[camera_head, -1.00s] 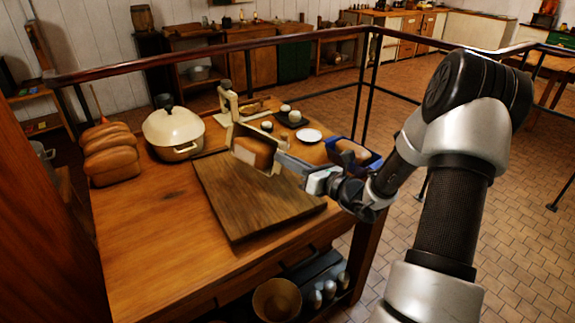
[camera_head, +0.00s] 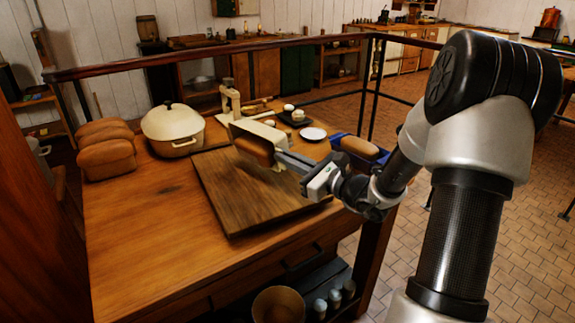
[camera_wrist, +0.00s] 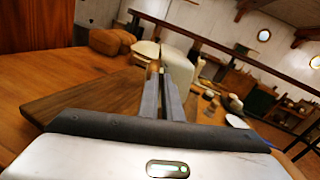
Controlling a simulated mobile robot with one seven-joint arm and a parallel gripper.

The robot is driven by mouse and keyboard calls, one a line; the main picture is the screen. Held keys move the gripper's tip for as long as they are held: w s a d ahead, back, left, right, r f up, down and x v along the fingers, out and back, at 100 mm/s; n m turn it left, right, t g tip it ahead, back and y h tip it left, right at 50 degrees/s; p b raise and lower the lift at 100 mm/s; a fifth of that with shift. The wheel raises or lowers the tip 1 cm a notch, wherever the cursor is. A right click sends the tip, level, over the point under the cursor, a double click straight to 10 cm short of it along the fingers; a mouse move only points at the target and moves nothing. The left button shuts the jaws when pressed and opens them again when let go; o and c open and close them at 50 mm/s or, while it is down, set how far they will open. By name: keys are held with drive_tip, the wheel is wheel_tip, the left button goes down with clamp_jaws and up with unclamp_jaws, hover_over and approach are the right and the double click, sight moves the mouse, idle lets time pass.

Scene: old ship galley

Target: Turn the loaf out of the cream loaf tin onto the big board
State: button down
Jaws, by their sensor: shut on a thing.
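My gripper (camera_head: 281,160) is shut on the cream loaf tin (camera_head: 258,132) and holds it over the far part of the big board (camera_head: 245,198). The tin is tipped well over, its cream outside facing mostly up. The brown loaf (camera_head: 252,151) shows at the tin's lower near side and still looks to be inside it. In the wrist view the fingers (camera_wrist: 163,97) meet the rim of the cream tin (camera_wrist: 176,66). A narrow strip of the loaf shows beside them. The board's top is bare. I cannot tell whether anything touches it.
Several loaves (camera_head: 104,150) and a cream lidded pot (camera_head: 173,130) stand left of the board. A cream scale-like thing (camera_head: 229,99), a dark tray (camera_head: 293,118) and a white plate (camera_head: 312,134) are behind. A blue tin with a loaf (camera_head: 358,150) stands right. A rail (camera_head: 215,55) runs behind the table.

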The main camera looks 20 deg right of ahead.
drive_tip(key=shift+a+f+n+b, duration=0.1)
drive_tip(key=shift+f+n+b, duration=0.2)
drive_tip(key=shift+n+b, duration=0.8)
drive_tip(key=shift+f+n+b, duration=0.3)
drive_tip(key=shift+n+b, duration=0.4)
drive_tip(key=shift+b, duration=0.75)
drive_tip(key=shift+n+b, duration=0.3)
drive_tip(key=shift+b, duration=0.1)
drive_tip(key=shift+r, duration=0.15)
wheel_tip(320, 180, up, 6)
drive_tip(key=w+d+p, duration=0.1)
drive_tip(key=d+p, duration=0.1)
drive_tip(key=p, duration=0.2)
drive_tip(key=shift+w+p, duration=0.1)
drive_tip(key=shift+p, duration=0.2)
